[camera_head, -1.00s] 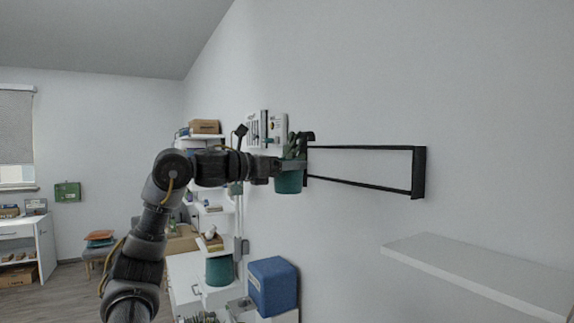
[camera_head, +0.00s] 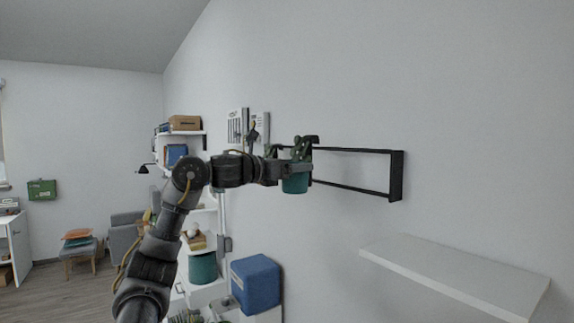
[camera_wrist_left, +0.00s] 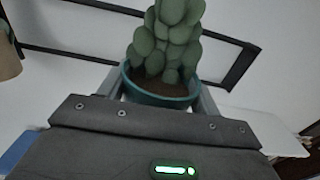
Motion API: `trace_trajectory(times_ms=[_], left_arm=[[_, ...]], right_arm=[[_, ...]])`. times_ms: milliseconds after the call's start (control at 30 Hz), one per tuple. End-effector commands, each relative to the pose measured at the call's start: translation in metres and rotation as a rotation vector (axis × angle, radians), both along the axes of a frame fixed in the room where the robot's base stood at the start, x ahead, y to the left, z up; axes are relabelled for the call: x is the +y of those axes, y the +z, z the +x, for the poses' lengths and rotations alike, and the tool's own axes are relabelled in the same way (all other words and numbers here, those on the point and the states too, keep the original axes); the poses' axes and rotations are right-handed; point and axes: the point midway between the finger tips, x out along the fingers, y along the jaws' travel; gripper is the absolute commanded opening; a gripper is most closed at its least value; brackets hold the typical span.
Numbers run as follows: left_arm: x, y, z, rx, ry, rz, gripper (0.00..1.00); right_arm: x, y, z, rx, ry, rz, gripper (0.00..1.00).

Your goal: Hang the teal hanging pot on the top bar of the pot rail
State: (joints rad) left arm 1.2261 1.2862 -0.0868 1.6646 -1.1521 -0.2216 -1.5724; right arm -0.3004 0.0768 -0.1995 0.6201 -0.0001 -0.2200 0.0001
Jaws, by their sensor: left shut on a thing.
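The teal hanging pot (camera_head: 295,184) holds a green cactus-like plant and hangs upright from my left gripper (camera_head: 297,167), which is shut on it. A dark hook shows at the top of the pot, near the left end of the pot rail. The pot rail (camera_head: 396,176) is a black wall frame with a top bar (camera_head: 350,150) and a lower bar. In the left wrist view the pot (camera_wrist_left: 160,95) sits between the fingers, with the rail (camera_wrist_left: 240,66) behind it. Whether the hook touches the top bar cannot be told. My right gripper is not in view.
A white wall shelf (camera_head: 455,275) juts out below and right of the rail. A blue box (camera_head: 255,284) and a larger teal pot (camera_head: 203,267) stand below the arm. White shelves with boxes (camera_head: 185,123) are behind. The wall above the rail is clear.

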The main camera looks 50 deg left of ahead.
Motion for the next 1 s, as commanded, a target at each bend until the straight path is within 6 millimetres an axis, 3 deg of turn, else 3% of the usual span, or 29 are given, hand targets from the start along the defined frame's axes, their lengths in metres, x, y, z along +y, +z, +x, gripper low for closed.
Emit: trace_trajectory(times_ms=[933, 1000], left_arm=[[-0.007, 0.003, 0.078, -0.003, -0.001, -0.003, 0.27], [-0.007, -0.008, 0.078, -0.002, 0.001, 0.0, 0.14]], right_arm=[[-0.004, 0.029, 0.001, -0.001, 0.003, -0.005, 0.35], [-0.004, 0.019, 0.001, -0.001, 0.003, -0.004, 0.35]])
